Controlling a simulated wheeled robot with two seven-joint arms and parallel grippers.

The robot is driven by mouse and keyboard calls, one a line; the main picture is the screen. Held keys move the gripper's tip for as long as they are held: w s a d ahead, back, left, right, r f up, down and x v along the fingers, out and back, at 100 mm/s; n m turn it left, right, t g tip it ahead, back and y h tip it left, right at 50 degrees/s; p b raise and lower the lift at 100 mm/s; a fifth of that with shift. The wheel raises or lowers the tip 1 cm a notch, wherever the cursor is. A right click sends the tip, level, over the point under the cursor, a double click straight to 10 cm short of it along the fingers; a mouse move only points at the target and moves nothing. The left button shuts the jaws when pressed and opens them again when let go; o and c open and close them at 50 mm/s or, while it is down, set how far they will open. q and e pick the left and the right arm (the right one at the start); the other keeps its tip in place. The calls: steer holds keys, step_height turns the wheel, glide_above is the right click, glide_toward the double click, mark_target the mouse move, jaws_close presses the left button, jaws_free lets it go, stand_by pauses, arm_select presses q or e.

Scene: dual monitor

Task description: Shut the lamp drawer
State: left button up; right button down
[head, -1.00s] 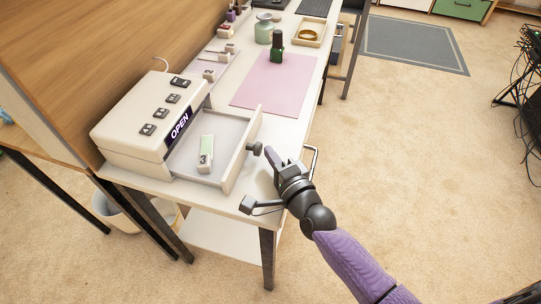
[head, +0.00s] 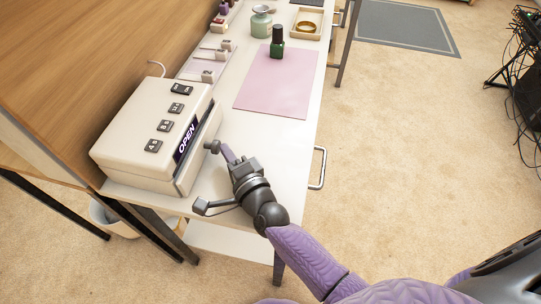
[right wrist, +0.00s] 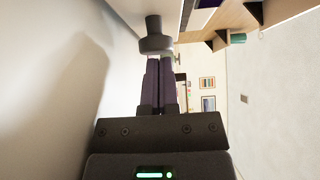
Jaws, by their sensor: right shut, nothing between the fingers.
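The lamp (head: 147,133) is a cream box with several dark buttons on top and a panel reading OPEN on its front. Its drawer (head: 204,148) is pushed in almost flush, with only a narrow strip of its front standing out. The drawer's dark knob (head: 212,146) faces my right gripper (head: 229,154). The right gripper is shut and empty, its fingertips at the knob. In the right wrist view the knob (right wrist: 155,44) sits right at the ends of the closed fingers; whether they touch is hard to tell. My left gripper is not in view.
A pink mat (head: 272,82) with a dark green bottle (head: 277,42) lies farther along the white table. A jar (head: 261,22) and a wooden tray (head: 306,24) stand behind it. A metal rail (head: 319,168) is at the table's right edge.

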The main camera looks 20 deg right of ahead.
steer(key=shift+w+a, duration=0.25)
steer(key=shift+a, duration=0.05)
steer(key=shift+r, duration=0.15)
steer(key=shift+s, duration=0.25)
steer(key=s+p, duration=0.1)
steer(key=s, duration=0.2)
steer(key=s+d, duration=0.1)
steer(key=s, duration=0.2)
steer(key=s+d+p, duration=0.1)
steer(key=s, duration=0.2)
steer(key=shift+s+f+p, duration=0.2)
steer(key=shift+p, duration=0.1)
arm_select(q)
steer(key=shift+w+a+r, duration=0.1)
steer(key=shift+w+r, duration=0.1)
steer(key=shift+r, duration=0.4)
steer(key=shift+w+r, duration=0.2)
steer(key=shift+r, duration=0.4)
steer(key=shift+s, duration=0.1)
